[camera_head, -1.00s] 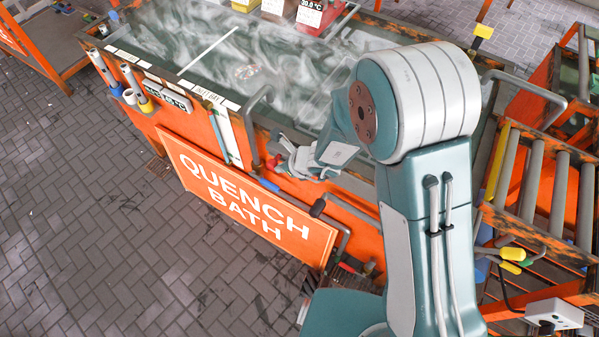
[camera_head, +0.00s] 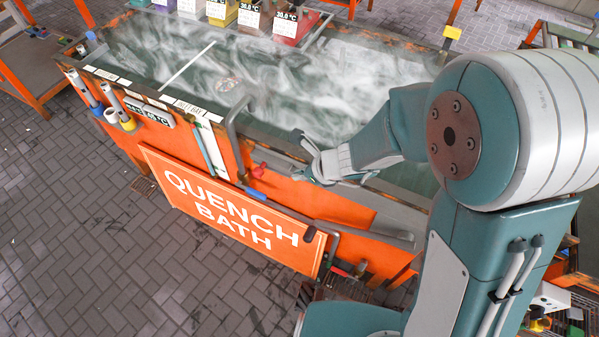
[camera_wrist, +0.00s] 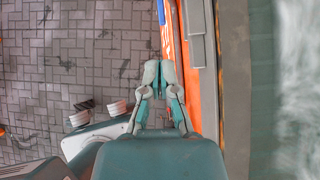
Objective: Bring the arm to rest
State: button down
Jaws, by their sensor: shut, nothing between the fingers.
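My gripper (camera_wrist: 159,80) is shut and empty in the wrist view, with its fingertips together. It hangs over the gap between the paved floor and the orange side of the quench bath. In the head view my gripper (camera_head: 308,160) is at the near rim of the quench bath (camera_head: 340,215), small and partly seen, and I cannot tell whether it touches the rim. My arm reaches in from the right, bent at a large teal and white joint.
An orange "QUENCH BATH" sign (camera_head: 232,213) leans out from the bath's front. A grey handle (camera_head: 232,125) rises at the rim. Several labelled boxes (camera_head: 255,17) line the far edge. Tubes (camera_head: 82,88) hang at the left corner. The paved floor (camera_head: 90,240) at left is clear.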

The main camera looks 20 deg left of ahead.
jog(key=shift+d+r, duration=0.15)
jog(key=shift+d, duration=0.2)
jog(key=shift+a, duration=0.35)
jog(key=s+d+r+n, duration=0.3)
jog(key=d+r+n, duration=0.75)
jog(key=r, duration=0.35)
jog(key=s+d+r+n+t+h, duration=0.1)
jog(key=s+d+r+n+h, duration=0.3)
jog(key=d, duration=0.4)
jog(key=s+d+r+n+t+h, duration=0.2)
jog(key=s+d+n, duration=0.3)
jog(key=d, duration=0.4)
jog(key=shift+s+d+r+n+t+h, duration=0.3)
jog(key=shift+r+n+h, duration=0.35)
jog(key=shift+r+h, duration=0.25)
